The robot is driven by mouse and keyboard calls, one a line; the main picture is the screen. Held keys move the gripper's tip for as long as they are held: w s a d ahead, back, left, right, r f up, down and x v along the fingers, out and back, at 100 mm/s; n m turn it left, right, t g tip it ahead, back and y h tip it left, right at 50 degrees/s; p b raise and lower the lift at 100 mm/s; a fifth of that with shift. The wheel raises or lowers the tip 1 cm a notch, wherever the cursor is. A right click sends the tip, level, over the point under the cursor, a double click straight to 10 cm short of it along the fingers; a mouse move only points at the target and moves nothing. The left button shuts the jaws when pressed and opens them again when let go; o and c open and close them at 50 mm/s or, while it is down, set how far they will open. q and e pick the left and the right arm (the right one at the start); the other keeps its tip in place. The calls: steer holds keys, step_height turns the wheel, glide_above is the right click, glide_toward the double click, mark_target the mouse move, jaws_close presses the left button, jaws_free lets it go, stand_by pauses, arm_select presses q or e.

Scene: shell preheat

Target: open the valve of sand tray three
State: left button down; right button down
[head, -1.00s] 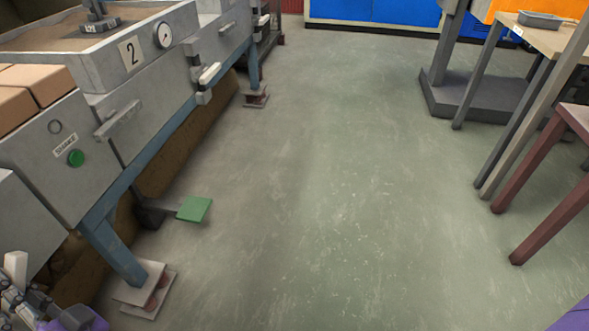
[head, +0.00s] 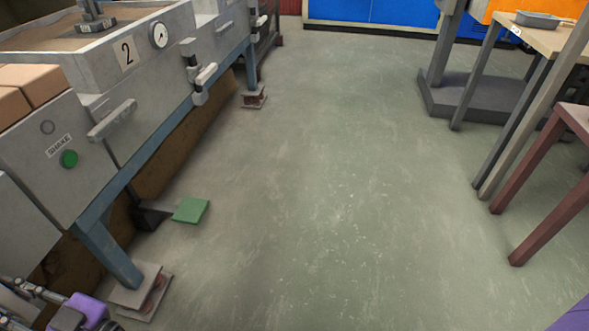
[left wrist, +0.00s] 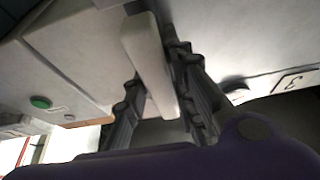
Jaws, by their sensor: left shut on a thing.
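My left gripper (left wrist: 155,68) is shut on a pale grey bar-shaped handle (left wrist: 142,40) in the left wrist view, one dark finger on each side of it. A plate marked 3 (left wrist: 293,82) shows upside down at the right of that view, on a pale panel. In the head view my left gripper (head: 28,291) is at the bottom left corner, partly cut off, with its purple part beside it. The valve's inner state is not visible. My right gripper is not in view.
Sand tray two (head: 90,68) is at the upper left with a gauge (head: 159,35) and handles. A green button (head: 69,158) is on the panel below, and a green pedal (head: 190,210) sticks out over the floor. Open floor (head: 330,190) fills the middle; tables stand right.

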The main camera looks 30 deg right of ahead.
arm_select(q)
steer(key=shift+n+g, duration=0.3)
steer(key=shift+n, duration=0.2)
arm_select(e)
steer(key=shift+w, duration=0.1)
arm_select(q)
steer(key=c, duration=1.6)
jaws_free()
steer(key=shift+r, duration=0.1)
step_height(320, 180, up, 10)
steer(key=shift+f, duration=0.1)
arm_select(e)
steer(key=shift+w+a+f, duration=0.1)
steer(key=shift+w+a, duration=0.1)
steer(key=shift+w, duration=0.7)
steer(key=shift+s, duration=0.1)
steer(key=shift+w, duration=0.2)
